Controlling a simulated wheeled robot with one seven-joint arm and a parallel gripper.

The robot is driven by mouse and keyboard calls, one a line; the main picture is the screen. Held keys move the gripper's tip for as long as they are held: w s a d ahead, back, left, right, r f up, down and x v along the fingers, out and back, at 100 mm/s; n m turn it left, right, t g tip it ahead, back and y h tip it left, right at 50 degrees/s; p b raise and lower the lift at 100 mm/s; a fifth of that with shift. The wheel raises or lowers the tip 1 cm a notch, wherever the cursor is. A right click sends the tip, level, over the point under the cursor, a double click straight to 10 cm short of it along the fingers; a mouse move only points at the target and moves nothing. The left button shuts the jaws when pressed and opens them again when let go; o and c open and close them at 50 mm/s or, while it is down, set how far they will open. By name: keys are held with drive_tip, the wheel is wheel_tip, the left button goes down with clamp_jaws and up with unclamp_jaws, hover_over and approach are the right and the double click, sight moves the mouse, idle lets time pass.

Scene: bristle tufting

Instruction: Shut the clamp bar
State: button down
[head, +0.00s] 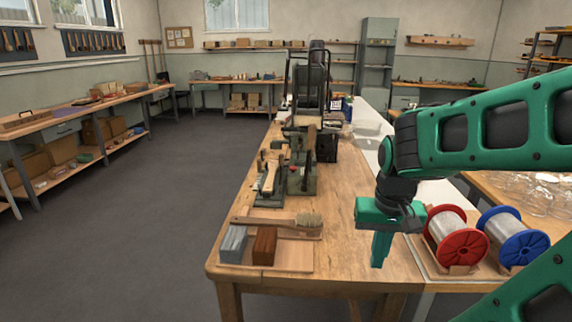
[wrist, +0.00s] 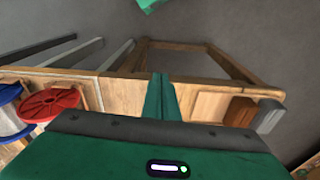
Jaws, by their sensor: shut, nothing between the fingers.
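The green tufting machine (head: 308,172) stands on the wooden bench, left of my arm in the head view. At its left front is a clamp-like fixture with a pale wooden piece (head: 268,178). The clamp bar is too small to make out there, and I cannot tell whether it is open or shut. My gripper (head: 378,262) points down over the bench's right front part, apart from the machine. Its green fingers are together and empty, which also shows in the wrist view (wrist: 160,82). The machine is not in the wrist view.
A red spool (head: 464,248) and a blue spool (head: 520,245) stand right of my gripper. Bare bench lies between machine and gripper.

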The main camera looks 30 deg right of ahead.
sight(281, 170)
drive_tip(key=w+d+f+m+t+h, duration=0.1)
drive_tip(key=w+d+m+t+h, duration=0.25)
drive_tip(key=w, duration=0.95)
drive_tip(key=w+d+m+t+h, duration=0.1)
drive_tip(key=w+d+m+t, duration=0.45)
drive_tip(key=w, duration=0.85)
drive_tip(key=w+m+t, duration=0.5)
drive_tip(key=w+t, duration=0.2)
drive_tip(key=w, duration=1)
drive_tip(key=shift+d+r+m+h, duration=0.2)
drive_tip(key=shift+d+m+h, duration=0.1)
drive_tip(key=shift+m+h, duration=0.15)
drive_tip(key=shift+w, duration=0.1)
drive_tip(key=w, duration=1.1)
drive_tip(key=shift+w+d+r, duration=0.15)
drive_tip(key=shift+w, duration=0.05)
